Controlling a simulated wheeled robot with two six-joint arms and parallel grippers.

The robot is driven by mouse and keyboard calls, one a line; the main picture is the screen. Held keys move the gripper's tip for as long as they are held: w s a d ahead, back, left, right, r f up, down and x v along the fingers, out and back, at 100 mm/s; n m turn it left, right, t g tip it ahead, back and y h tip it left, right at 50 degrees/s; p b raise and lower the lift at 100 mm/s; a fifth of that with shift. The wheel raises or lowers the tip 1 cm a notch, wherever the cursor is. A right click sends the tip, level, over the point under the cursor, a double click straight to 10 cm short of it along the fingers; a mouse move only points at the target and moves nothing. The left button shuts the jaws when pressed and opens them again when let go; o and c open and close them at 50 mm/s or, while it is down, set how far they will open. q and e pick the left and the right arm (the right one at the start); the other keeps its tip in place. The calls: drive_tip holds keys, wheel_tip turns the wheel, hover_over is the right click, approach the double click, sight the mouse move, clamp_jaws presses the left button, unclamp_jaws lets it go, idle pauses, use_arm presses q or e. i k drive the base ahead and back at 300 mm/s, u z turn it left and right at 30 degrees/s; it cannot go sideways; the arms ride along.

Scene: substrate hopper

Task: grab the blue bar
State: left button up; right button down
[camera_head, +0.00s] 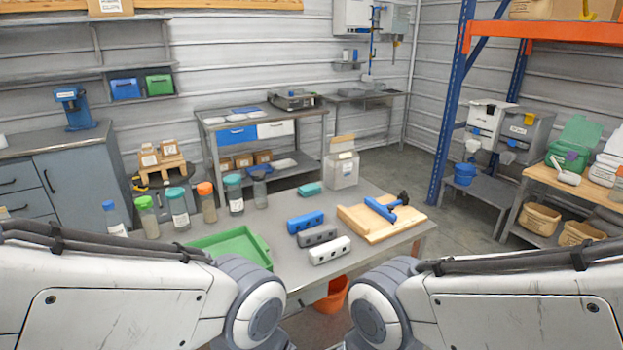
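The blue bar (305,222) lies on the grey worktable (412,232), its front face dotted with dark holes. A grey bar (317,236) and a white bar (329,251) of similar shape lie in front of it, in a staggered row. Nothing covers the blue bar. My two arms come in from the lower left and lower right, and only their upper links and rounded joints show. Neither gripper is in view.
A green tray (232,246) lies left of the bars, with several lidded jars behind it. A wooden board (388,219) with a blue-handled tool (380,209) is to the right. A teal block (310,189) and a pale box (342,169) stand behind. An orange bucket (333,297) is below the table.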

sight(295, 225)
drive_tip(key=z, duration=1.2)
drive_tip(key=i, duration=2.55)
drive_tip(key=u, duration=3.45)
